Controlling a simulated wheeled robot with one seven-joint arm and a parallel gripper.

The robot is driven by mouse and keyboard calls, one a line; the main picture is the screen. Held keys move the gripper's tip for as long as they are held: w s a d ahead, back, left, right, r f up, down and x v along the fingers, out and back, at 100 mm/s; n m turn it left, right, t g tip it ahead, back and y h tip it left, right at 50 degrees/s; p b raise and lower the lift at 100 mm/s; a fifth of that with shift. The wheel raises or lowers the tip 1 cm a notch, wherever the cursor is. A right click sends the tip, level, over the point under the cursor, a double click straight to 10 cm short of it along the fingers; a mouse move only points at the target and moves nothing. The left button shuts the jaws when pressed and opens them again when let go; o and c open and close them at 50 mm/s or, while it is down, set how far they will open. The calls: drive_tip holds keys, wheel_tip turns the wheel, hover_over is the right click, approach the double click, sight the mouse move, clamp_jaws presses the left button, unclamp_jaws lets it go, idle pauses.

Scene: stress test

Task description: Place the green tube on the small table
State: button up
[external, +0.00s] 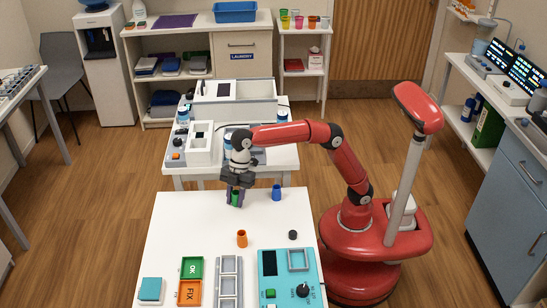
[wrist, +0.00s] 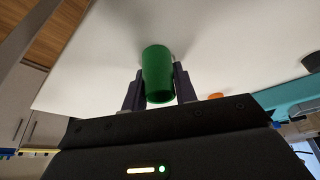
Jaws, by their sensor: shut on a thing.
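The green tube (external: 235,198) is upright between the fingers of my gripper (external: 236,190) at the far side of the white front table (external: 190,235). In the wrist view the green tube (wrist: 157,72) sits between the two dark fingers of my gripper (wrist: 158,88), which are shut on it. The fingers hide part of it in the external view. I cannot tell whether its bottom touches the tabletop. I cannot tell which of the white tables is the small table. Another white table (external: 285,160) stands behind the front one, carrying lab devices.
A blue tube (external: 276,192) stands right of my gripper and an orange tube (external: 242,239) nearer the camera. The front table's left middle is clear.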

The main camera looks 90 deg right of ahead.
drive_tip(key=o, duration=0.9)
drive_tip(key=shift+o, duration=0.2)
drive_tip(key=shift+f+b, duration=0.2)
drive_tip(key=shift+b, duration=0.3)
drive_tip(key=w+p+v, duration=0.1)
drive_tip(key=p+v, duration=0.1)
drive_tip(key=v, duration=0.5)
drive_tip(key=shift+s+r+p, duration=0.2)
drive_tip(key=shift+r+p, duration=0.1)
drive_tip(key=shift+p, duration=0.05)
drive_tip(key=shift+o, duration=0.4)
drive_tip(key=shift+r, duration=0.35)
